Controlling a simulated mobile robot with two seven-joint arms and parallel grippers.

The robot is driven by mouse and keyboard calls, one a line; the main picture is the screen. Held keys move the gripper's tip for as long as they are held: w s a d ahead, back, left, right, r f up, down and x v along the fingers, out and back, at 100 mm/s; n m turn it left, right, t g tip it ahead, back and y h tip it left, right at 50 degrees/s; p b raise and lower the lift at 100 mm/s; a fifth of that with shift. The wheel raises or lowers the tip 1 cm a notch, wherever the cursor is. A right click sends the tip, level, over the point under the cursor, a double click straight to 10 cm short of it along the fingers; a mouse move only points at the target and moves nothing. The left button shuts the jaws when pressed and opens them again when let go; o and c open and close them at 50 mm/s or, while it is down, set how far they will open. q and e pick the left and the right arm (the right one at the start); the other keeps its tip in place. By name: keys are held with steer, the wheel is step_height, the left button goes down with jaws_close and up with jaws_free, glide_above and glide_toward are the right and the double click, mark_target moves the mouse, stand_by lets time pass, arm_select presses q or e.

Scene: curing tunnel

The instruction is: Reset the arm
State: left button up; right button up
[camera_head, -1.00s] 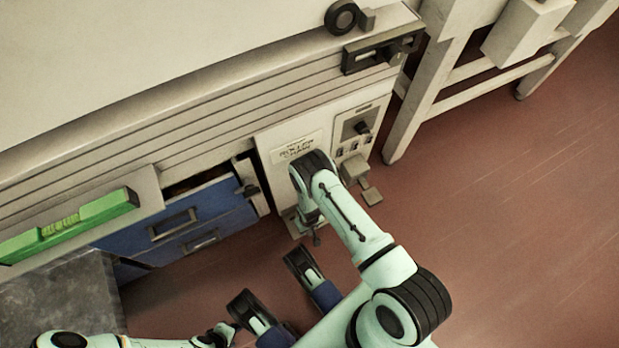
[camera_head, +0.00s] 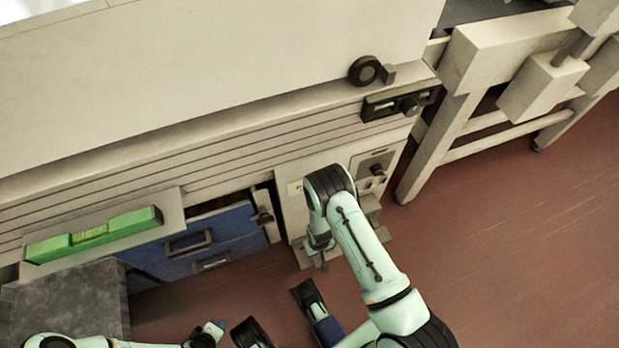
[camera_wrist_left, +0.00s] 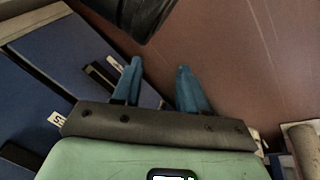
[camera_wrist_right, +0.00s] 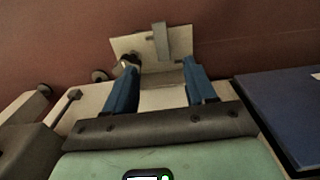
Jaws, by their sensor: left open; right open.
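My right arm (camera_head: 365,245) reaches up from the bottom of the head view and bends down at the wrist. Its gripper (camera_head: 321,258) hangs low before the cream machine front. In the right wrist view its blue fingers (camera_wrist_right: 158,63) are apart and empty. A beige plate with an upright bar (camera_wrist_right: 160,42) shows beyond them; I cannot tell the distance. My left gripper (camera_head: 210,333) is at the bottom edge of the head view, right of the grey block. In the left wrist view its blue fingers (camera_wrist_left: 159,64) are apart with nothing between them.
The machine front has a control panel (camera_head: 373,168), blue drawers (camera_head: 205,238) and a black handle unit (camera_head: 400,102). A green level-like bar (camera_head: 95,234) lies on a ledge above a dark grey block (camera_head: 65,300). A cream stand (camera_head: 440,140) is at right. Red-brown floor (camera_head: 490,260) is open at lower right.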

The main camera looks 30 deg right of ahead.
steer(key=shift+s, duration=0.1)
arm_select(q)
steer(key=s+d+r+g+p, duration=0.1)
steer(key=s+r+p, duration=0.2)
steer(key=r+p, duration=0.4)
steer(key=s+d+r+g+h+p, duration=0.1)
steer(key=s+d+r+p, duration=0.1)
steer(key=r+p, duration=0.5)
steer(key=s+d+r+m+g+p, duration=0.1)
steer(key=s+d+r+g+p, duration=0.1)
steer(key=s+r+p, duration=0.2)
step_height(320, 180, up, 4)
steer(key=p, duration=0.3)
steer(key=shift+s+d+f+h, duration=0.2)
steer(key=shift+s+f+h, duration=0.1)
steer(key=shift+s, duration=0.1)
arm_select(e)
steer(key=s+a+r+y, duration=0.1)
steer(key=s+a+r, duration=0.2)
steer(key=r, duration=0.7)
steer(key=s+a+r+m+y, duration=0.1)
steer(key=s+a+r, duration=0.2)
steer(key=s+r, duration=0.4)
steer(key=s+a+r+g+y, duration=0.1)
steer(key=s+a+r, duration=0.3)
steer(key=r, duration=1)
steer(key=shift+s+r+y, duration=0.25)
steer(key=shift+s+y, duration=0.05)
steer(key=shift+s, duration=0.45)
